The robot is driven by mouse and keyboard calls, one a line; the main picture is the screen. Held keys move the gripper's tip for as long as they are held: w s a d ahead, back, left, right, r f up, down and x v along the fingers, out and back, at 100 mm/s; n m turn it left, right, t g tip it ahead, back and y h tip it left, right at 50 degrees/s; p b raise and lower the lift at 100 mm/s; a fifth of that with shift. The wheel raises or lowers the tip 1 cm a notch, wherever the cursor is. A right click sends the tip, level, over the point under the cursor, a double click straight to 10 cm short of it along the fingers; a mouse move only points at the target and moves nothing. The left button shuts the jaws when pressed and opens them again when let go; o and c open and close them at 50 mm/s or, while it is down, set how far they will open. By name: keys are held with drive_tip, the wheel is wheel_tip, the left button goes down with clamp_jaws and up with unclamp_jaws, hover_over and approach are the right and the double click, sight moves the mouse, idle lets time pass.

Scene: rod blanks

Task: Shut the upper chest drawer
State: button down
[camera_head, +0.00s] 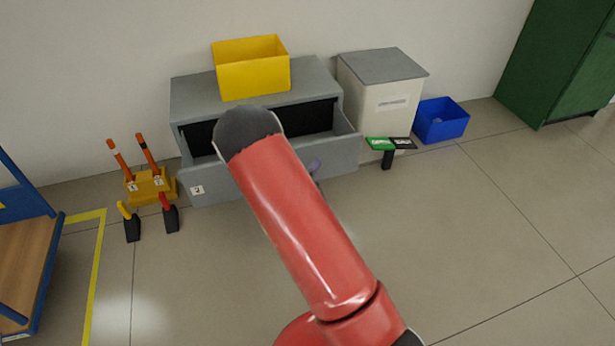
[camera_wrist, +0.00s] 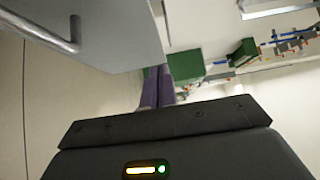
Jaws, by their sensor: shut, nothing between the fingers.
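The grey chest (camera_head: 190,97) stands against the wall. Its upper drawer (camera_head: 345,158) is pulled out, with a dark gap behind its front and a white label at the left. My red arm crosses the drawer and hides its middle. My gripper (camera_head: 315,166) shows only as a small purple tip in front of the drawer front; contact cannot be told. In the wrist view, the purple fingers of my gripper (camera_wrist: 158,88) are together and empty. A grey panel (camera_wrist: 115,35) with a bar handle (camera_wrist: 72,38), apparently the drawer front, lies to their left.
A yellow bin (camera_head: 255,75) sits on the chest. A white cabinet (camera_head: 375,105) and a blue bin (camera_head: 441,121) stand to the right, with a green-and-black topped post (camera_head: 388,158) in front. An orange rod holder (camera_head: 150,187) stands left. The floor at right is clear.

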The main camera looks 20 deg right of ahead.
sight(321, 144)
drive_tip(key=w, duration=0.1)
drive_tip(key=w+d, duration=0.1)
drive_tip(key=w, duration=0.1)
drive_tip(key=w+d, duration=0.1)
drive_tip(key=w, duration=0.1)
drive_tip(key=shift+w, duration=0.55)
